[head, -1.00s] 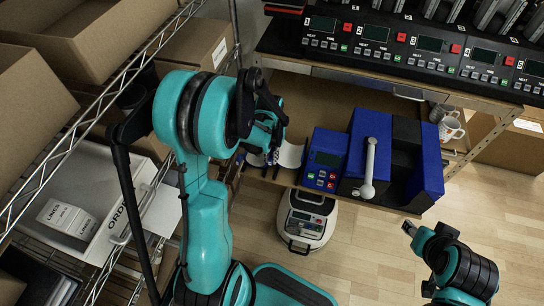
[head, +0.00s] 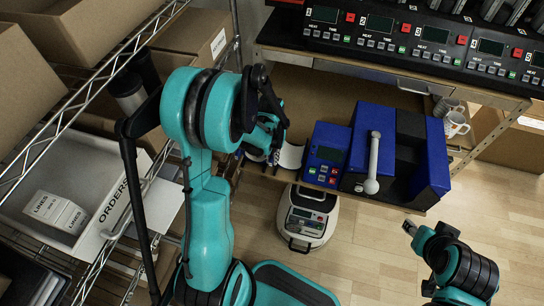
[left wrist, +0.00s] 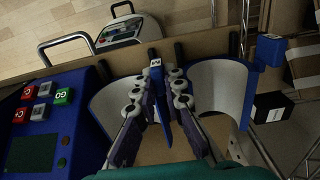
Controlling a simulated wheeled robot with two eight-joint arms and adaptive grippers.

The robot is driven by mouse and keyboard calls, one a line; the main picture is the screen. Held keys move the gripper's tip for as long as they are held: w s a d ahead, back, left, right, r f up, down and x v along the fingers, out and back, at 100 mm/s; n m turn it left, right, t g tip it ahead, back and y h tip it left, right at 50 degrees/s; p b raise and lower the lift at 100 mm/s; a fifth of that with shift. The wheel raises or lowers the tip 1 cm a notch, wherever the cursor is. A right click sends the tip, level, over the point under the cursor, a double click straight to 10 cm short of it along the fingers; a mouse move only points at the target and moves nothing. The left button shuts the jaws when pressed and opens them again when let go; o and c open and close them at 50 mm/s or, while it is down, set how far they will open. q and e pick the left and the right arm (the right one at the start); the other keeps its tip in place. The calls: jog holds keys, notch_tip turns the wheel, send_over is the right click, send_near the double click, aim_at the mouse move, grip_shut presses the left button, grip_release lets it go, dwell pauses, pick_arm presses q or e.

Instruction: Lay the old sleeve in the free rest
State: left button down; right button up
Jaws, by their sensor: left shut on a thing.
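My left gripper (left wrist: 158,88) is shut on a narrow blue piece (left wrist: 160,105) with a small pale mark at its end. I see nothing lying in the open part of either. In the head view the left gripper (head: 272,154) is low by the near rest (head: 291,156), partly hidden by my arm. My right gripper (head: 411,228) is over the floor; its fingers are unclear.
The blue mug press (head: 372,150) and its control box (head: 325,154) stand right of the rests. Mugs (head: 455,124) stand farther right. A row of heater controllers (head: 430,45) is above. A shelf with boxes (head: 60,212) is at left. A white device (head: 305,216) is below.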

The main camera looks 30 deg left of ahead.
pick_arm(q)
jog(key=shift+f, duration=0.4)
jog(key=shift+c, duration=0.7)
grip_release()
jog(key=shift+r, duration=0.2)
jog(key=shift+r+p, duration=2.75)
jog(key=shift+r, duration=1.1)
